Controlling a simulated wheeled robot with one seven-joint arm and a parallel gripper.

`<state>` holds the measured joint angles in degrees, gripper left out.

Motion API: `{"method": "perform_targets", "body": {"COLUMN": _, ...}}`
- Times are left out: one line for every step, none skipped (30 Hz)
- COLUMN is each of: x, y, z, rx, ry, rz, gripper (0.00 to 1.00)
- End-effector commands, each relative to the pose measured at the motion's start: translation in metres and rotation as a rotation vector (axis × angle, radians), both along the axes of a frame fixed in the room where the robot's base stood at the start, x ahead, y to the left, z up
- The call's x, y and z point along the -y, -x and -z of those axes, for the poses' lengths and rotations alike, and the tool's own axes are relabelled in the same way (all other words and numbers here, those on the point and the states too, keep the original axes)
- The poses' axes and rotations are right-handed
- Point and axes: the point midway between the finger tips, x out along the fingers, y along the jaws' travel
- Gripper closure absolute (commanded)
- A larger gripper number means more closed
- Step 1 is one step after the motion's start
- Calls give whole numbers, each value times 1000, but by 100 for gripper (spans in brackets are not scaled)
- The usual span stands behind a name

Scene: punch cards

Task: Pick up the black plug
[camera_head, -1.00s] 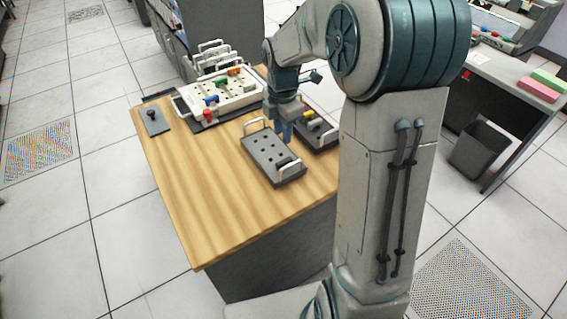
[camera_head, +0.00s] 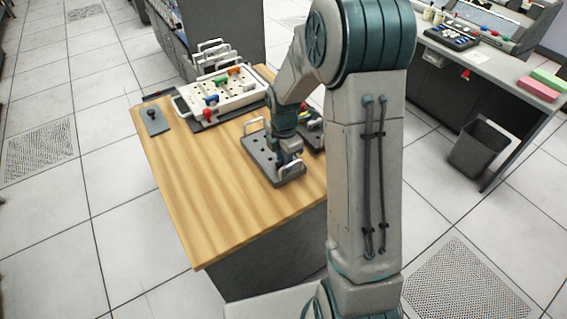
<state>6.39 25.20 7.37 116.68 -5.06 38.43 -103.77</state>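A black knob-like plug (camera_head: 151,114) stands on a small grey plate (camera_head: 158,128) at the table's far left corner. My gripper (camera_head: 291,163) is low over the near right end of a grey holed board (camera_head: 258,158). It hides much of that end, where a dark piece showed earlier; I cannot tell whether it touches that piece. The fingers are too small and covered to show whether they are open or shut.
A white panel (camera_head: 240,100) with coloured plugs and handles stands at the back of the wooden table (camera_head: 220,210). Another dark board, partly hidden by my arm, lies right of the grey board. The table's front left is clear.

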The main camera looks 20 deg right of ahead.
Motion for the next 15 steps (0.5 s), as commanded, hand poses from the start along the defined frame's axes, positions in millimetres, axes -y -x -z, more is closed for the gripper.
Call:
{"method": "perform_targets", "body": {"x": 0, "y": 0, "z": 0, "rx": 0, "ry": 0, "rz": 0, "gripper": 74}}
{"method": "perform_targets", "body": {"x": 0, "y": 0, "z": 0, "rx": 0, "ry": 0, "rz": 0, "gripper": 74}}
{"method": "perform_targets", "body": {"x": 0, "y": 0, "z": 0, "rx": 0, "ry": 0, "rz": 0, "gripper": 85}}
{"method": "perform_targets", "body": {"x": 0, "y": 0, "z": 0, "rx": 0, "ry": 0, "rz": 0, "gripper": 93}}
{"method": "perform_targets", "body": {"x": 0, "y": 0, "z": 0, "rx": 0, "ry": 0, "rz": 1, "gripper": 100}}
{"method": "perform_targets", "body": {"x": 0, "y": 0, "z": 0, "rx": 0, "ry": 0, "rz": 1, "gripper": 100}}
{"method": "perform_targets", "body": {"x": 0, "y": 0, "z": 0, "rx": 0, "ry": 0, "rz": 0, "gripper": 100}}
{"method": "perform_targets", "body": {"x": 0, "y": 0, "z": 0, "rx": 0, "ry": 0, "rz": 1, "gripper": 100}}
{"method": "perform_targets", "body": {"x": 0, "y": 0, "z": 0, "rx": 0, "ry": 0, "rz": 1, "gripper": 100}}
{"method": "perform_targets", "body": {"x": 0, "y": 0, "z": 0, "rx": 0, "ry": 0, "rz": 0, "gripper": 100}}
{"method": "perform_targets", "body": {"x": 0, "y": 0, "z": 0, "rx": 0, "ry": 0, "rz": 0, "gripper": 100}}
{"method": "perform_targets", "body": {"x": 0, "y": 0, "z": -1, "rx": 1, "ry": 0, "rz": 0, "gripper": 100}}
{"method": "perform_targets", "body": {"x": 0, "y": 0, "z": -1, "rx": 1, "ry": 0, "rz": 0, "gripper": 100}}
{"method": "perform_targets", "body": {"x": 0, "y": 0, "z": -1, "rx": 1, "ry": 0, "rz": 0, "gripper": 100}}
{"method": "perform_targets", "body": {"x": 0, "y": 0, "z": -1, "rx": 1, "ry": 0, "rz": 0, "gripper": 100}}
